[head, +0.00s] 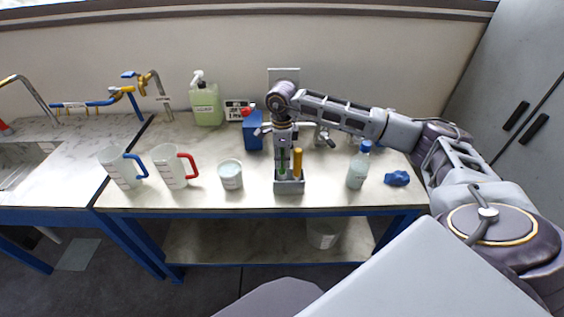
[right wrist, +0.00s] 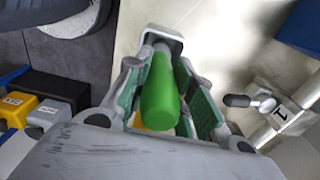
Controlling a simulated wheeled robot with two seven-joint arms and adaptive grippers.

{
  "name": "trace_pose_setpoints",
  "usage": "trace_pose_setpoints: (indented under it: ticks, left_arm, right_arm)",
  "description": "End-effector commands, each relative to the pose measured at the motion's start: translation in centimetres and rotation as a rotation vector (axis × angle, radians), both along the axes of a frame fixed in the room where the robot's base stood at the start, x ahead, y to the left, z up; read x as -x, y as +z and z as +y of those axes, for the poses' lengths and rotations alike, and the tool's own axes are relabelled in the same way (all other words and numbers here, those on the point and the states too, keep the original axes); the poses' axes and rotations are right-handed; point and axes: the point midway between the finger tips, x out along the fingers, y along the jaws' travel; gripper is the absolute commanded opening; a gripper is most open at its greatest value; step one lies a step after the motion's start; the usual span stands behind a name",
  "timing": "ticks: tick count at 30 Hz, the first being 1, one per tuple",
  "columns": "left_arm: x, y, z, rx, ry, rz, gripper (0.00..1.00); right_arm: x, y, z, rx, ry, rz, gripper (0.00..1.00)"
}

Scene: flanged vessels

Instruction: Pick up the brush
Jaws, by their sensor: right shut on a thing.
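A grey holder (head: 289,187) stands at the front edge of the counter. A yellow handle (head: 298,160) stands upright in it, and a bit of green shows beside it, low in the holder. My right gripper (head: 284,160) points straight down over the holder. In the right wrist view a thick green handle (right wrist: 161,95), which I take for the brush's, lies between the fingers of the right gripper (right wrist: 165,85), and they are shut on it. The brush's head is hidden. My left gripper is out of view.
To the left stand a white tub (head: 230,175), a red-handled jug (head: 170,166) and a blue-handled jug (head: 120,167). To the right are a blue-capped bottle (head: 357,171) and a blue cloth (head: 397,178). A soap dispenser (head: 206,105) and a blue box (head: 252,133) stand behind.

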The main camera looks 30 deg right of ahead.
Motion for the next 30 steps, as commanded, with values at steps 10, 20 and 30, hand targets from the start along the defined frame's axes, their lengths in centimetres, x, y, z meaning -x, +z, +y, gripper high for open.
trace_pose_setpoints:
  ticks: [10,20,30]
  left_arm:
    - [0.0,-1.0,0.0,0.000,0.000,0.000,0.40]
    - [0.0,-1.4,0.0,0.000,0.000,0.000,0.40]
    - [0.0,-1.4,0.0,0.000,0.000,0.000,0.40]
  right_arm:
    - [-0.1,4.9,0.0,-0.002,0.001,-0.005,0.00]
    - [0.0,8.3,0.0,0.000,0.000,-0.001,0.00]
    - [0.0,8.8,0.0,0.000,0.000,-0.001,0.00]
